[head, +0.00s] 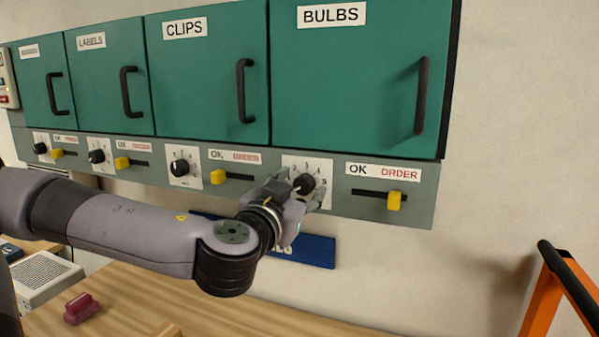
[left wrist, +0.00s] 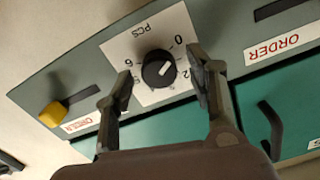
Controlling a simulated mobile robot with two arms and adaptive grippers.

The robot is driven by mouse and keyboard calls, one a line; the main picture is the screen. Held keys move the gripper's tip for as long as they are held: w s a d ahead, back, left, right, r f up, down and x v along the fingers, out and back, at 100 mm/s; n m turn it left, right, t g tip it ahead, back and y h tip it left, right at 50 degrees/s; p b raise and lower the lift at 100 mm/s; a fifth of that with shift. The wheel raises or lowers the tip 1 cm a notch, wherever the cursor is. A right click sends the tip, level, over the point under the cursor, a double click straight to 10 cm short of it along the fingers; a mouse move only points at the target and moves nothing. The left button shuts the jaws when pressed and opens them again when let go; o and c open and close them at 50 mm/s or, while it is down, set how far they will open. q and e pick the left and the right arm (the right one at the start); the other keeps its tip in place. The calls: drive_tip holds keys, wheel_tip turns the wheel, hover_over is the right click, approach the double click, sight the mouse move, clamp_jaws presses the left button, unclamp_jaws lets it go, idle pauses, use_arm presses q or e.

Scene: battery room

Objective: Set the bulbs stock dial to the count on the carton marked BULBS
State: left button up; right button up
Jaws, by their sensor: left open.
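The bulbs stock dial (head: 304,184) is a black knob on a white numbered plate, under the closed green door marked BULBS (head: 360,75). My left gripper (head: 297,192) is at this dial, its fingers open. In the left wrist view, tilted and upside down, the dial knob (left wrist: 158,69) sits between the two open fingers (left wrist: 160,78), with a gap to each. A white mark on the knob points right in that view; the exact number is unclear. Fingers cover part of the plate's scale. No carton marked BULBS is visible. My right gripper is out of view.
A yellow slider (head: 395,201) stands at the ORDER end, right of the dial. Similar dials and sliders line the strip to the left, under closed doors. A blue panel (head: 316,251) is below my gripper. An orange frame (head: 550,290) stands at lower right.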

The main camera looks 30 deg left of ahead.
use_arm(q)
drive_tip(key=shift+w, duration=0.15)
drive_tip(key=shift+c, duration=0.3)
drive_tip(key=c, duration=1.1)
